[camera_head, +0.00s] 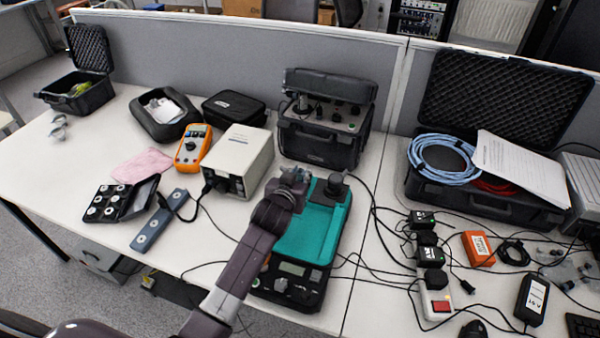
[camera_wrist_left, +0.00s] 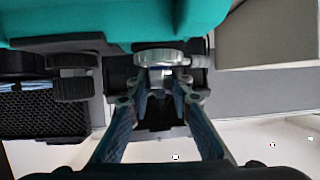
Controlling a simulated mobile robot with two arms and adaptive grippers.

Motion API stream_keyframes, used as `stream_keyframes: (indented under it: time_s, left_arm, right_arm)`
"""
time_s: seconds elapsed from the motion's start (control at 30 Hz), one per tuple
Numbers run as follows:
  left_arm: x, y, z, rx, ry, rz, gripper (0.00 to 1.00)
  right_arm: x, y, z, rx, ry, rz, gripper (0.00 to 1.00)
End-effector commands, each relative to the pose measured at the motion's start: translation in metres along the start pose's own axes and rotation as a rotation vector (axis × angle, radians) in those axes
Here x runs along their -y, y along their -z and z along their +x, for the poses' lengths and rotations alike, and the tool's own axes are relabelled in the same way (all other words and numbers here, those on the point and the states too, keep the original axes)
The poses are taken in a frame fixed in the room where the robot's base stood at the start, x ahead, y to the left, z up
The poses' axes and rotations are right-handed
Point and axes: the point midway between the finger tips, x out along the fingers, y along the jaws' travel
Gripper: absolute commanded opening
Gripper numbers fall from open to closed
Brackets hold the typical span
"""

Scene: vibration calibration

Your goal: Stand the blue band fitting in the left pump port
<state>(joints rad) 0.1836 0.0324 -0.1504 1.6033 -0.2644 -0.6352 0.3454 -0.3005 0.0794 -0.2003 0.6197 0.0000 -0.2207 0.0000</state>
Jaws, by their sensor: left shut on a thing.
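The teal and black pump (camera_head: 312,232) stands at the middle of the table. My left gripper (camera_head: 297,176) is over the far left corner of the pump and hides the left port area there. In the left wrist view my gripper (camera_wrist_left: 160,84) is shut on a small silver fitting (camera_wrist_left: 158,57) with a round metal rim. A bluish tint shows on it between the fingertips, but the band is not clear. I cannot tell whether the fitting is seated in the port or just above it. A black knob-like part (camera_head: 336,186) stands on the pump's far right corner. My right gripper is not in view.
A beige box instrument (camera_head: 240,160) stands close left of the pump, and a black case with a control panel (camera_head: 322,125) stands behind it. Cables and a power strip (camera_head: 434,300) lie to the right. An open case of round fittings (camera_head: 108,203) is at the left.

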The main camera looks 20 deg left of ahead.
Motion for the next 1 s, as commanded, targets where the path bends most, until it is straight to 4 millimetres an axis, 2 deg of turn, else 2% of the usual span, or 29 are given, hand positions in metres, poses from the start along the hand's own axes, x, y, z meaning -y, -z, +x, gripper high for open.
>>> stream_keyframes:
  time_s: [0.23,0.27,0.43,0.77,0.87,1.0]
  left_arm:
    - [0.000,0.000,0.000,-0.001,0.000,0.000,0.00]
    - [0.000,0.000,0.000,-0.001,0.000,0.000,0.23]
    - [0.000,0.000,0.000,-0.001,0.000,0.000,0.40]
    - [0.000,-0.001,-0.002,0.001,0.000,0.000,0.40]
    - [0.000,-0.001,-0.009,-0.001,0.000,0.000,0.40]
    - [0.000,-0.001,-0.029,0.000,-0.001,-0.002,0.40]
  right_arm:
    - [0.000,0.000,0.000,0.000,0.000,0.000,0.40]
    - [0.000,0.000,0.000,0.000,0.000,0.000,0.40]
    - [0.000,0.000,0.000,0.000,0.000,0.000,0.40]
    - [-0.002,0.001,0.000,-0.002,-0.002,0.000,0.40]
    - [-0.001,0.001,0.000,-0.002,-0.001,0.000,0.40]
    - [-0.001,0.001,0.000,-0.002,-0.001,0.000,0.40]
